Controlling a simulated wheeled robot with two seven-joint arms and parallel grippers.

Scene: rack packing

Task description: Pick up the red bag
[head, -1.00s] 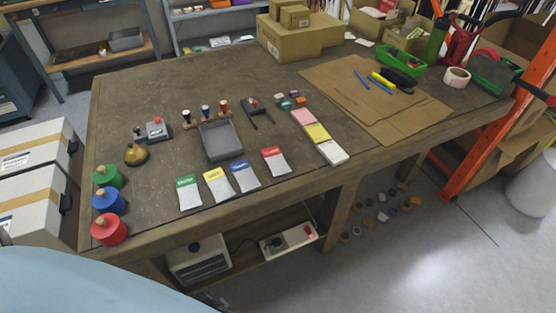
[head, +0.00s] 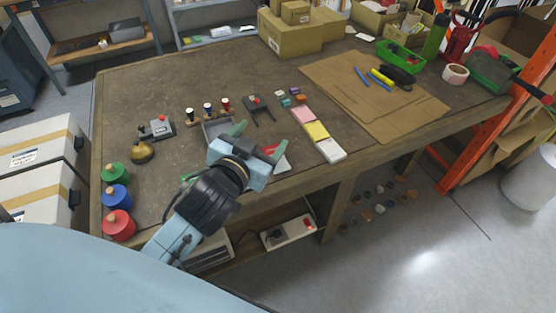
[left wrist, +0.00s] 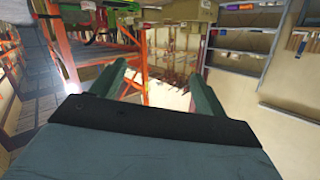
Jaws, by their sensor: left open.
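The red bag (head: 282,164), a flat white packet with a red top band, lies on the workbench near its front edge. My left gripper and wrist partly cover it in the head view. My left gripper (head: 259,142) is open, its two green fingers spread above the bench right beside the bag in the picture. I cannot tell how high it is above the bag. In the left wrist view the fingers (left wrist: 157,88) are apart with nothing between them, and the bag does not show. My right gripper is not in view.
My left arm hides most of the other packets; a green edge (head: 188,177) shows. A grey tray (head: 216,130) is behind the gripper. Pink, yellow and white pads (head: 316,131) lie to the right. Red, blue and green round pieces (head: 118,226) stand at the left edge.

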